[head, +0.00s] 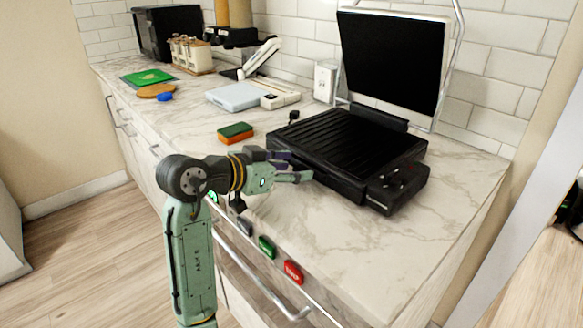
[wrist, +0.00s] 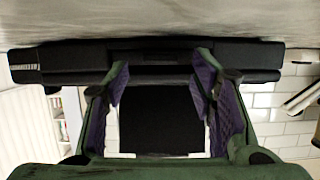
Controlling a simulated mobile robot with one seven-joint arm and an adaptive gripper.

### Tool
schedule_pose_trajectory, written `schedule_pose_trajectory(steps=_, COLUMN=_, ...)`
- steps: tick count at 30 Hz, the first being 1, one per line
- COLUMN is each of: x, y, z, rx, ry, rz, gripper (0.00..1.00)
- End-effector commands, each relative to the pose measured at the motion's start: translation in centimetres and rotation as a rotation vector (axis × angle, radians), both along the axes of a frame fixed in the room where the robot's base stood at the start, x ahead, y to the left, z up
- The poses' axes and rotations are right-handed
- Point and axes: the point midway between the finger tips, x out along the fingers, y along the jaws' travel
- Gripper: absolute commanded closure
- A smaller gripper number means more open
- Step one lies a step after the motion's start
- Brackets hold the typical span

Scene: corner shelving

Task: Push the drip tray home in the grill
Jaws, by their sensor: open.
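The black grill (head: 350,145) stands on the marble counter, with ridged plates and its lid (head: 392,62) raised. My gripper (head: 297,167) is at the grill's front edge in the head view, its fingers pointing at it. In the wrist view, my gripper (wrist: 160,80) is open, with purple-padded fingers apart and nothing visible between them. The grill's front (wrist: 60,62) spans that view, which is upside down. A dark recessed strip, apparently the drip tray (wrist: 153,57), shows between the fingertips. How far it sticks out, and whether a finger touches it, I cannot tell.
A green and orange sponge (head: 235,132) lies left of the grill. A control box (head: 398,187) sits at the grill's right end. Drawer handles (head: 262,285) and colored tags (head: 267,246) are on the counter front below my arm. The counter's front right is clear.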

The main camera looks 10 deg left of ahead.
Motion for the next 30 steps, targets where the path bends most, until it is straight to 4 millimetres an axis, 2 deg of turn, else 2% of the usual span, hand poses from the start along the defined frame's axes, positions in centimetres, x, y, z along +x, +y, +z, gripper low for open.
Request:
schedule_pose_trajectory(steps=18, x=-7.9, y=6.3, z=3.7, rx=0.001, ry=-0.002, rz=0.002, gripper=0.49)
schedule_pose_trajectory(steps=30, x=-8.7, y=6.8, z=4.1, rx=0.001, ry=-0.001, rz=0.000, gripper=0.49)
